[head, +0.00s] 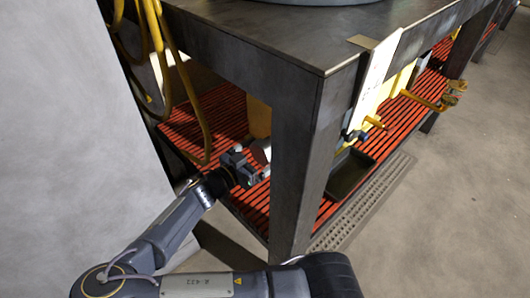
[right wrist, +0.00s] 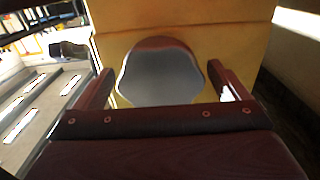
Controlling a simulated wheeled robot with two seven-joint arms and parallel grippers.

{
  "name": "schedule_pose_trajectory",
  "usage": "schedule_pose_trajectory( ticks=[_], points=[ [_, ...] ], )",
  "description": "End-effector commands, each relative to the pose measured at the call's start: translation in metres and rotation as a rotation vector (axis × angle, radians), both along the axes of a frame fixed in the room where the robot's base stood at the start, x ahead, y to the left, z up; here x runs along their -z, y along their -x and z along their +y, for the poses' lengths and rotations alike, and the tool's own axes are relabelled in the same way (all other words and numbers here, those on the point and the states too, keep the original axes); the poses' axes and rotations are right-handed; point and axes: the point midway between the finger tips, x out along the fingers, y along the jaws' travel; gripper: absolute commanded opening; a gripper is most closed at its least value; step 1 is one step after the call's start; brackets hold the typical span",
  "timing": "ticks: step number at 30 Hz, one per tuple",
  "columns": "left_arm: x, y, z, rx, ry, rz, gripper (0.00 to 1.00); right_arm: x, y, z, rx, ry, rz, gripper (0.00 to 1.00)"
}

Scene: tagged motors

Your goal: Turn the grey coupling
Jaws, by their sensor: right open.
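The grey coupling (right wrist: 160,78) is a scalloped grey disc with a reddish-brown top edge, set on the face of a yellow motor housing (right wrist: 235,40). In the head view, part of the coupling (head: 262,151) shows under the table beside the yellow housing (head: 258,118), partly hidden by the table leg. My right gripper (head: 252,164) reaches in beside it. In the right wrist view, the open fingers (right wrist: 160,70) stand on the left and right of the coupling, with a gap visible on each side. I cannot tell how deep the coupling sits between them. My left gripper is not in view.
A dark table leg (head: 293,160) stands just right of my right gripper. The tabletop (head: 270,30) is above it and a red slatted shelf (head: 250,203) below. Yellow hoses (head: 165,70) hang at the left. A tagged yellow unit (head: 378,85) and a dark tray (head: 350,172) lie beyond the leg.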

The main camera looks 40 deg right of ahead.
Motion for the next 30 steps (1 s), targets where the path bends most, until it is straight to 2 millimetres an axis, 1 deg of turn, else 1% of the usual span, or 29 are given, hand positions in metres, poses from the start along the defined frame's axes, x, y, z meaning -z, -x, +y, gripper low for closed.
schedule_pose_trajectory(
  ticks=[1, 3, 6, 15, 17, 25, 26, 30],
  points=[
    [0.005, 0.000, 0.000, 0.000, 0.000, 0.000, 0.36, 0.002, 0.000, -0.008, 0.002, 0.000, -0.001, 0.94],
    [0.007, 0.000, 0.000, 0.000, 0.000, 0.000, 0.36, 0.002, -0.001, -0.015, 0.002, -0.001, -0.001, 0.94],
    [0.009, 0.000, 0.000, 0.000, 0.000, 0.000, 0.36, 0.001, -0.002, -0.022, 0.000, 0.000, 0.000, 0.94],
    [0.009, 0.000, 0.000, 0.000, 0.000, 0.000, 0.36, 0.000, -0.003, -0.025, -0.002, -0.001, 0.001, 0.94],
    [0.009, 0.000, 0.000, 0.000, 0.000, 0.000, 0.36, 0.000, -0.003, -0.025, -0.002, -0.001, 0.001, 0.88],
    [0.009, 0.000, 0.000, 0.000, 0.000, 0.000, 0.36, 0.000, -0.003, -0.025, -0.002, -0.001, 0.002, 0.53],
    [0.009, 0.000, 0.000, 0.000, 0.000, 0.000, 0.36, 0.000, -0.003, -0.025, -0.002, -0.001, 0.002, 0.50],
    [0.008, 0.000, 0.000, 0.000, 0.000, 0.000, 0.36, 0.000, -0.003, -0.025, -0.002, 0.000, 0.006, 0.50]
  ],
)
